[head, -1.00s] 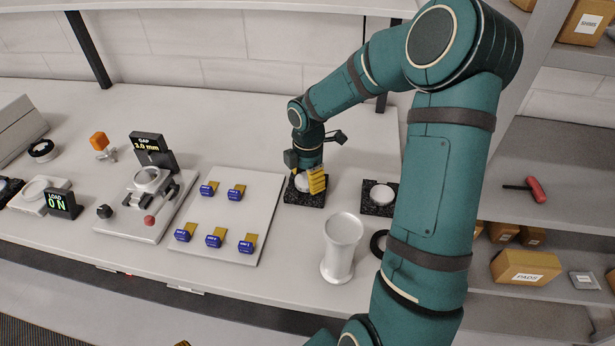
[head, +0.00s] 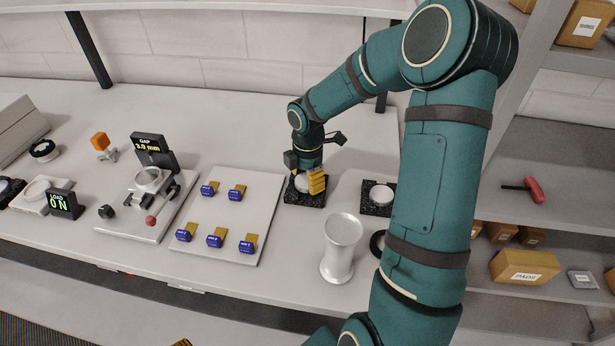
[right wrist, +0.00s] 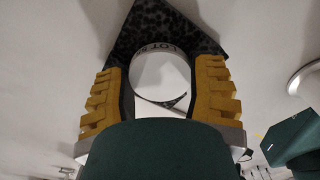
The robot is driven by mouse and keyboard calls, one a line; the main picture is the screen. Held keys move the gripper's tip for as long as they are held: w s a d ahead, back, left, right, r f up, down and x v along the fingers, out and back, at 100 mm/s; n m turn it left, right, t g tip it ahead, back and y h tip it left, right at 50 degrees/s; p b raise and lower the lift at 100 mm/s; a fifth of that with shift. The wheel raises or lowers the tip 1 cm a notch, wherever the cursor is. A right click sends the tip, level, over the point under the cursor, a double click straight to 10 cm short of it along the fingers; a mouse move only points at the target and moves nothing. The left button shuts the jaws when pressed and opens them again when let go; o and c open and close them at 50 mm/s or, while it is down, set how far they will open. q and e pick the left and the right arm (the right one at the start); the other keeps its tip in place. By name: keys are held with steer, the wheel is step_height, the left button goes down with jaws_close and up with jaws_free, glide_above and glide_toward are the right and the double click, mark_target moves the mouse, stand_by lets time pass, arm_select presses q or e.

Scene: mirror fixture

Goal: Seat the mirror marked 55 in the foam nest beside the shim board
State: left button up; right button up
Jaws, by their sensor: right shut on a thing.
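My right gripper (head: 306,184) is low over the dark speckled foam nest (head: 293,199) just right of the shim board (head: 234,256). Its yellow fingers are shut on a round white mirror (head: 302,183). In the right wrist view the mirror (right wrist: 160,72) lies between both fingers, with the nest (right wrist: 165,22) behind it. Partial lettering, "LOT 5" or similar, shows on its edge; the full number is not readable. I cannot tell whether the mirror rests fully in the nest. A yellow and dark tip, possibly my left gripper (head: 182,343), barely shows at the bottom edge.
A second dark nest (head: 368,208) with a white disc (head: 381,193) stands to the right. A silver pedestal (head: 341,248) stands in front, beside a dark ring (head: 378,243). Several blue-and-yellow shims lie on the board. A gap gauge (head: 151,144) and a load display (head: 64,204) stand left.

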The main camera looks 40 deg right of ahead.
steer(key=shift+f, duration=0.5)
stand_by(1.2)
steer(key=o, duration=1.2)
steer(key=shift+r+p, duration=1.5)
steer(key=shift+r, duration=0.05)
steer(key=shift+o, duration=1)
